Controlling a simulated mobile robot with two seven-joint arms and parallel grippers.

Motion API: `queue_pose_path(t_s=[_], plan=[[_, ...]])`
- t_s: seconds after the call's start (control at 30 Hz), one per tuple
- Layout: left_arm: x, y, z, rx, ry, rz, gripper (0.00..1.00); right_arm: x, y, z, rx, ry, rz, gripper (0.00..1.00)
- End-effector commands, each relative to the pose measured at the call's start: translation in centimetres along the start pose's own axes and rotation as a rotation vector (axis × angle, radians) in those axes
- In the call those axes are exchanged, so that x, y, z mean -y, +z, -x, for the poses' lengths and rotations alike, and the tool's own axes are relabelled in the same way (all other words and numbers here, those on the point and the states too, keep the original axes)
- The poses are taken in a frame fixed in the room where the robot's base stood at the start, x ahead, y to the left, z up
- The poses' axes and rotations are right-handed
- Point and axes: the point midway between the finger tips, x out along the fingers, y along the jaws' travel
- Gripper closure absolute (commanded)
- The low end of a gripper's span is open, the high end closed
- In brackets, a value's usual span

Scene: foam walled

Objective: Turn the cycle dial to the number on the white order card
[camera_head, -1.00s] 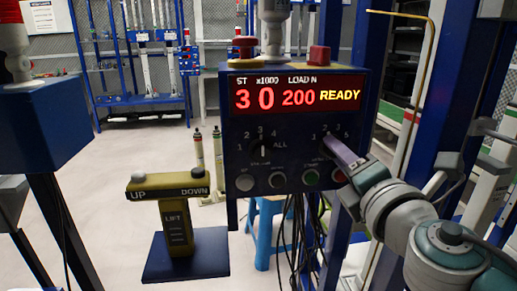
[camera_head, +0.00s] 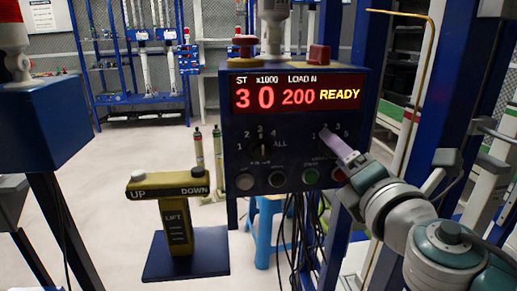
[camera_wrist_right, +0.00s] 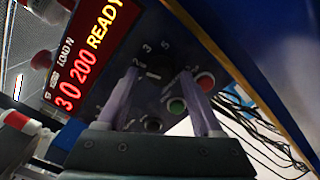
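The dark control panel (camera_head: 290,185) stands in the middle of the head view, its red display reading 30, 200 and READY. The cycle dial is the right-hand knob; my fingers largely hide it in the head view. In the right wrist view the dark dial knob (camera_wrist_right: 156,70) shows beyond my fingertips, with numbers 2, 3 and 5 around it. My right gripper (camera_wrist_right: 160,72) has its two purple fingers apart, one on each side of the knob; I cannot tell whether they touch it. It also shows in the head view (camera_head: 328,137). My left gripper is out of view. No order card is identifiable.
A second dial (camera_head: 260,149) marked up to ALL sits on the panel's left. Several round buttons line its lower edge, including a green one (camera_head: 310,176). A red button (camera_head: 319,54) tops the panel. A LIFT pedestal (camera_head: 178,222) stands lower left. Cables hang below.

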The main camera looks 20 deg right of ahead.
Motion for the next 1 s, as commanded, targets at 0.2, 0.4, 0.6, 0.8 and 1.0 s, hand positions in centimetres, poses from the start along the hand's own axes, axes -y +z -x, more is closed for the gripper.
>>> queue_pose_path(t_s=[0.2, 0.4, 0.6, 0.8, 1.0], plan=[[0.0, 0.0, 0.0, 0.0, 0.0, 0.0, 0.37, 0.1, 0.0, 0.1, 0.0, -0.001, 0.0, 0.32], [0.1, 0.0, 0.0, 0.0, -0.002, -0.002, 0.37, 0.1, -0.1, 2.0, -0.002, -0.002, 0.0, 0.32], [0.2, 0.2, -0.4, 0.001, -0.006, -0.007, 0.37, 0.2, -0.2, 5.9, -0.003, -0.002, 0.0, 0.32], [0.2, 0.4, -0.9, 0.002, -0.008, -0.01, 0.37, 0.2, -0.1, 8.9, -0.002, -0.001, 0.0, 0.32], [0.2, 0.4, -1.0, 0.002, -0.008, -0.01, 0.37, 0.0, 0.0, 9.9, 0.0, -0.001, 0.0, 0.32]])
